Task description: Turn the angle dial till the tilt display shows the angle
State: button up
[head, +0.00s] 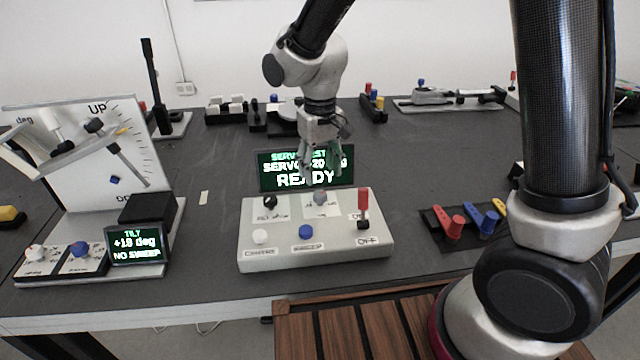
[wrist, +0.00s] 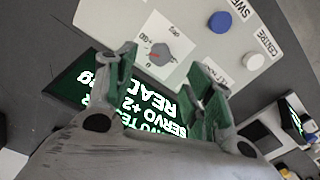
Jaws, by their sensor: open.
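The control box (head: 300,262) stands mid-table. A grey dial (head: 320,198), probably the angle dial, is on its back row; in the wrist view this dial (wrist: 160,54) has a red mark and a scale around it. My gripper (head: 321,172) is open and empty, pointing down above and behind the dial; its fingers (wrist: 167,60) do not appear to touch it. The tilt display (head: 135,245) at the left reads TILT +18 deg, NO SWEEP. The servo screen (head: 290,182) behind the box reads READY and apparently SERVO +20 deg, partly hidden by my gripper.
The box also carries a black knob (head: 270,203), a white button (head: 261,237), a blue button (head: 305,232) and a red-topped switch (head: 363,208). A tilt plate with a scale (head: 115,165) stands left. Coloured levers (head: 455,225) lie right.

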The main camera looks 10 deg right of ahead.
notch_tip(320, 180, up, 5)
jog(key=shift+r, duration=0.1)
dwell(0.3)
jog(key=s+d+r+m+t, duration=0.1)
jog(key=s+d+r, duration=0.3)
jog(key=d, duration=0.5)
jog(key=s+d+r+m+t, duration=0.1)
jog(key=s+d+r, duration=0.3)
jog(key=s+d, duration=0.4)
jog(key=s+d+r+m+t, duration=0.2)
jog(key=s+d+r, duration=0.2)
jog(key=d, duration=0.7)
jog(key=shift+s, duration=1.1)
jog(key=shift+a+r, duration=0.1)
